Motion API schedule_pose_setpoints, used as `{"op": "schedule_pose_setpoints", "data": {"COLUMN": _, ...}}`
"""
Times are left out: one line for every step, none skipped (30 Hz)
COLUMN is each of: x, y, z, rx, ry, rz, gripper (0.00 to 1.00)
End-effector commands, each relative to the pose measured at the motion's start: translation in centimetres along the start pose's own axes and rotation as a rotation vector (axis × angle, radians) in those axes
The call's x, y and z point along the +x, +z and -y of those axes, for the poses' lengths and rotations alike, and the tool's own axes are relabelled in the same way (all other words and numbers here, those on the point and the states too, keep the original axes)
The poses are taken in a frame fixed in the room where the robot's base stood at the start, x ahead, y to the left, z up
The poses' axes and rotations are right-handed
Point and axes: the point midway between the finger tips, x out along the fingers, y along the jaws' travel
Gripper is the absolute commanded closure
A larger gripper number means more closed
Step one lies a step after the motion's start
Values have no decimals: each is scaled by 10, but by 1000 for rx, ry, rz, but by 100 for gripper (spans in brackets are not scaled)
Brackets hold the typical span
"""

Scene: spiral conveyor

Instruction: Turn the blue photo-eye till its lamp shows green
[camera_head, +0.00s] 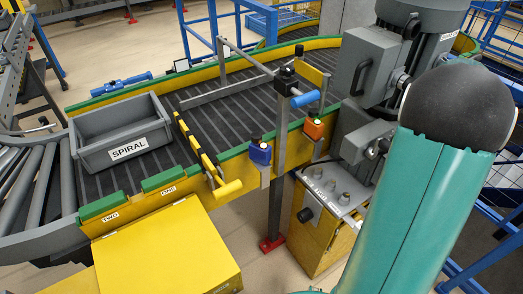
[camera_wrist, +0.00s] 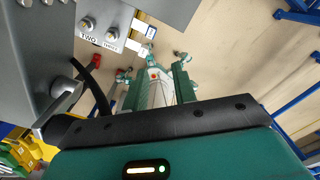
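The blue photo-eye (camera_head: 260,153) sits on a bracket at the near edge of the conveyor, left of the orange photo-eye (camera_head: 314,128). A small pale spot shows on its top; I cannot tell the lamp's colour. The blue photo-eye is not visible in the wrist view. My gripper (camera_wrist: 160,82) shows in the wrist view with two teal fingers apart and nothing held between them. Its fingers are not visible in the head view, where my teal arm fills the right side, so its distance from the photo-eye is unclear.
A grey SPIRAL tote (camera_head: 120,135) rests on the conveyor. A yellow-handled bar (camera_head: 205,155) crosses the belt beside it. A blue-tipped handle (camera_head: 305,99) stands near the far-right post. A grey control panel (camera_head: 335,190) with knobs and a grey machine column (camera_head: 370,60) stand right.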

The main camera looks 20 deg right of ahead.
Motion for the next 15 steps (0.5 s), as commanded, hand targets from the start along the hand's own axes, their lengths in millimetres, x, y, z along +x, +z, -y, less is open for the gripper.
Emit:
{"op": "schedule_pose_setpoints", "data": {"x": -6, "y": 1, "z": 0, "rx": -1, "ry": -1, "rz": 3, "gripper": 73}}
{"op": "schedule_pose_setpoints", "data": {"x": -8, "y": 1, "z": 0, "rx": -1, "ry": -1, "rz": 3, "gripper": 73}}
{"op": "schedule_pose_setpoints", "data": {"x": -12, "y": 0, "z": 0, "rx": -1, "ry": -1, "rz": 2, "gripper": 73}}
{"op": "schedule_pose_setpoints", "data": {"x": -14, "y": 0, "z": 0, "rx": -1, "ry": -1, "rz": 1, "gripper": 73}}
{"op": "schedule_pose_setpoints", "data": {"x": -17, "y": 0, "z": 0, "rx": -1, "ry": -1, "rz": 2, "gripper": 73}}
{"op": "schedule_pose_setpoints", "data": {"x": -21, "y": 0, "z": 0, "rx": -1, "ry": -1, "rz": 2, "gripper": 73}}
{"op": "schedule_pose_setpoints", "data": {"x": -24, "y": 0, "z": 0, "rx": -1, "ry": -1, "rz": 3, "gripper": 73}}
{"op": "schedule_pose_setpoints", "data": {"x": -27, "y": 0, "z": 0, "rx": -1, "ry": -1, "rz": 3, "gripper": 73}}
{"op": "schedule_pose_setpoints", "data": {"x": -30, "y": 0, "z": 0, "rx": -1, "ry": -1, "rz": 3, "gripper": 73}}
{"op": "schedule_pose_setpoints", "data": {"x": -33, "y": 0, "z": 0, "rx": -1, "ry": -1, "rz": 3, "gripper": 73}}
{"op": "schedule_pose_setpoints", "data": {"x": -35, "y": 0, "z": 0, "rx": -1, "ry": -1, "rz": 3, "gripper": 73}}
{"op": "schedule_pose_setpoints", "data": {"x": -39, "y": 0, "z": 0, "rx": 0, "ry": -1, "rz": 2, "gripper": 73}}
{"op": "schedule_pose_setpoints", "data": {"x": -42, "y": 0, "z": 0, "rx": 0, "ry": -1, "rz": 2, "gripper": 73}}
{"op": "schedule_pose_setpoints", "data": {"x": -44, "y": 0, "z": 0, "rx": 0, "ry": -1, "rz": 2, "gripper": 73}}
{"op": "schedule_pose_setpoints", "data": {"x": -48, "y": 0, "z": 0, "rx": 0, "ry": -1, "rz": 3, "gripper": 73}}
